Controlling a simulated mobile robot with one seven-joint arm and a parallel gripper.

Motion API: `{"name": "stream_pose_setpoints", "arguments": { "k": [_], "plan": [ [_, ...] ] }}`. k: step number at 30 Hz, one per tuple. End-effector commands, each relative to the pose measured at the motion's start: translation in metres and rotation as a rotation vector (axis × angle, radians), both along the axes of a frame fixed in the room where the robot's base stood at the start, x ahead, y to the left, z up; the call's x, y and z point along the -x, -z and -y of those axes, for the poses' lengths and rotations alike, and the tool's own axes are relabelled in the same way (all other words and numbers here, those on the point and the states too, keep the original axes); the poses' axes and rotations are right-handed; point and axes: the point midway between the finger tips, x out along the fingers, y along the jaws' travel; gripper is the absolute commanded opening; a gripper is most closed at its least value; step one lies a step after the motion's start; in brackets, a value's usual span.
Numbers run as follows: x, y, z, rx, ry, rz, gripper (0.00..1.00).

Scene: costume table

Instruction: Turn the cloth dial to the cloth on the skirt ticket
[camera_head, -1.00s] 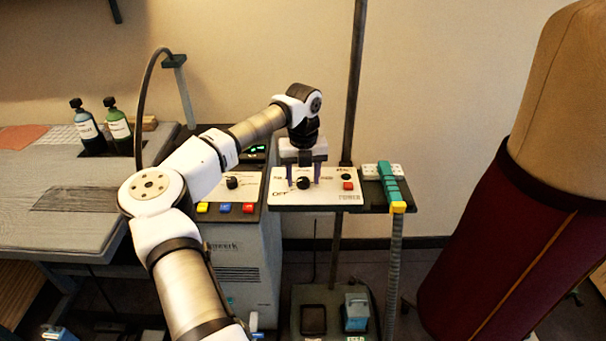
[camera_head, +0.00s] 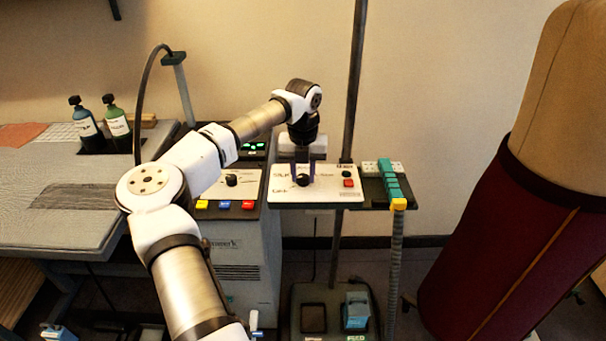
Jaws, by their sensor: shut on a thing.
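The cloth dial (camera_head: 303,180) is a small black knob on a white control panel (camera_head: 336,195) at the middle of the view. Words are printed around it; one at upper left looks like "SILK", the others are too small to read surely. My gripper (camera_head: 304,174) points down from above, its purple fingers shut on the knob from left and right. The fingers hide part of the knob, so its pointer direction cannot be told. The maroon skirt (camera_head: 500,255) hangs on a dress form at the right. I cannot make out a ticket on it.
A red button (camera_head: 348,183) and a dark one sit right of the dial. A teal strip (camera_head: 389,180) lies on the shelf's right end. Left is a steam unit with another black knob (camera_head: 231,180) and coloured buttons. A dark pole (camera_head: 352,90) rises behind the panel.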

Motion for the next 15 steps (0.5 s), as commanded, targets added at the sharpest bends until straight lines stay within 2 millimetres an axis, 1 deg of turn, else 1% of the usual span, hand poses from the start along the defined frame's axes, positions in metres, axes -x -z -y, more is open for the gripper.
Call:
{"name": "stream_pose_setpoints", "arguments": {
  "k": [15],
  "plan": [
    [-0.001,-0.0005,0.0002,0.0,0.484,0.005,0.07]
  ]
}}
